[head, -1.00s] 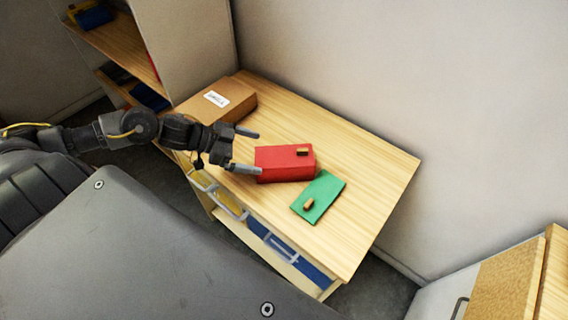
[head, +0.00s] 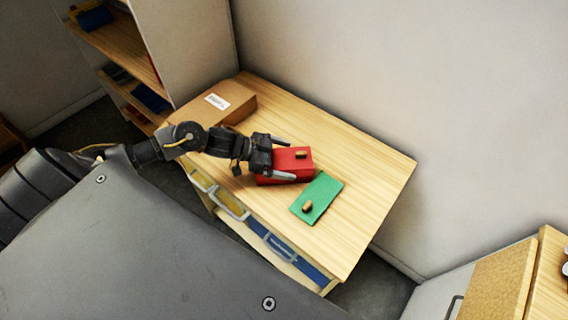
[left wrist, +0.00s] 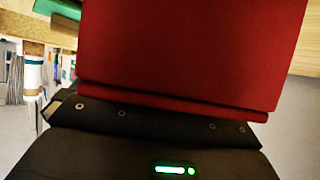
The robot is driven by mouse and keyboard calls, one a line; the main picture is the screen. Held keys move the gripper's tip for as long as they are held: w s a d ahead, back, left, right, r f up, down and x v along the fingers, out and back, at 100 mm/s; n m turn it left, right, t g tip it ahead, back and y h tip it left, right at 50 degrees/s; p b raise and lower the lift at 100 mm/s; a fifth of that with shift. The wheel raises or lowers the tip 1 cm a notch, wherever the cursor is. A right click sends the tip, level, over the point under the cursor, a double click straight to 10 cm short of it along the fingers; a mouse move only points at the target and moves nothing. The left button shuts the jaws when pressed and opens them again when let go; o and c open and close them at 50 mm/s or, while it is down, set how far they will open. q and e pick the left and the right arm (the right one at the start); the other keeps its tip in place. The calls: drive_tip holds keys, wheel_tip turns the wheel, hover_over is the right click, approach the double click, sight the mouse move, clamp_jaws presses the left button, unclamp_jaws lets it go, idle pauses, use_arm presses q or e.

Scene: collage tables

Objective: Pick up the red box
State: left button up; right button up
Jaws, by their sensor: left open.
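In the left wrist view the red box (left wrist: 195,50) fills the upper middle, close in front of the gripper's dark body. The fingertips are hidden in that view. My right gripper is not in view.
A green lid-like panel (head: 319,197) with a wooden knob lies just right of the box. A brown labelled carton (head: 240,108) lies at the table's back left. The wooden table (head: 375,165) is clear to the right. A wall stands behind, and shelves (head: 115,45) stand upper left.

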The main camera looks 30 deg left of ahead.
use_arm(q)
drive_tip(key=shift+c, duration=0.4)
drive_tip(key=c, duration=1.2)
drive_tip(key=shift+r, duration=0.1)
drive_tip(key=shift+r+b, duration=0.4)
drive_tip(key=shift+r, duration=0.15)
drive_tip(key=shift+r+b, duration=0.35)
drive_tip(key=shift+r, duration=0.6)
drive_tip(key=s+d+r+p, duration=0.1)
drive_tip(key=s+d+r, duration=0.2)
drive_tip(key=s+d+r+p, duration=0.1)
drive_tip(key=s+d+r, duration=0.2)
drive_tip(key=s, duration=0.1)
drive_tip(key=s+d+r+p, duration=0.2)
drive_tip(key=s+d+r, duration=0.1)
drive_tip(key=shift+s+r, duration=0.4)
